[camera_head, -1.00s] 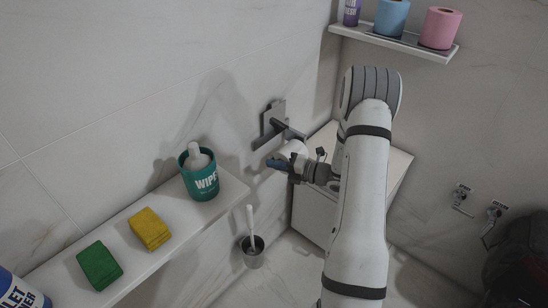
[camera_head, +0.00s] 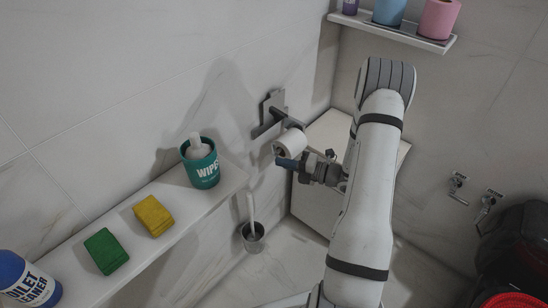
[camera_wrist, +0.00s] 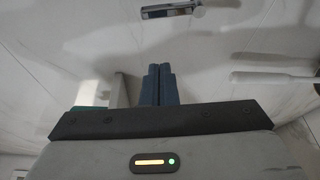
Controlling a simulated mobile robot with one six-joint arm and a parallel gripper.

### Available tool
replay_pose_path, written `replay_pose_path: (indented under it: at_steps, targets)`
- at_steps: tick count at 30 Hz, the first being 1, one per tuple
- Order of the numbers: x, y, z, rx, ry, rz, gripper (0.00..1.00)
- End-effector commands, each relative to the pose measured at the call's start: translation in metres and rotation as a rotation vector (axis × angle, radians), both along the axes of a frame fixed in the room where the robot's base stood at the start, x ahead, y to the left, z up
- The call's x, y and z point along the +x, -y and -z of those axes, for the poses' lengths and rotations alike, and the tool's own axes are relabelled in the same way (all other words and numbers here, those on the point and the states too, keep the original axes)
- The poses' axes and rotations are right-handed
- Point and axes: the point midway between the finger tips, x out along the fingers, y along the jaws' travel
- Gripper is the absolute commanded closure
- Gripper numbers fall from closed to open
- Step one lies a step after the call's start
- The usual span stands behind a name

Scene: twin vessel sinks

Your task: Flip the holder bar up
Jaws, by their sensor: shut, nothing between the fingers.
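The grey metal holder (camera_head: 273,104) is fixed to the wall at the picture's middle in the head view, with its bar reaching right.
A white ledge (camera_head: 228,187) at left carries a teal wipes tub (camera_head: 202,163), a yellow sponge (camera_head: 154,216), a green sponge (camera_head: 106,250) and a cleaner bottle (camera_head: 27,280). A brush stands in its pot (camera_head: 253,238) below. A shelf (camera_head: 390,34) is at upper right.

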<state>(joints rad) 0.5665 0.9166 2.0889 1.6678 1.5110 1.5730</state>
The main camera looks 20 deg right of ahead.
Motion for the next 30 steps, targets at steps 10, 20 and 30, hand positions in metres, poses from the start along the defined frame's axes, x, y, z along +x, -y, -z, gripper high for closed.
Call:
replay_pose_path:
  at_steps: [10, 20, 30]
  targets:
    - [-0.028, 0.035, -0.003, -0.001, 0.001, -0.001, 1.0]
    - [-0.029, 0.036, -0.003, -0.001, 0.001, -0.001, 1.0]
    - [-0.031, 0.028, -0.014, -0.041, 0.03, -0.042, 1.0]
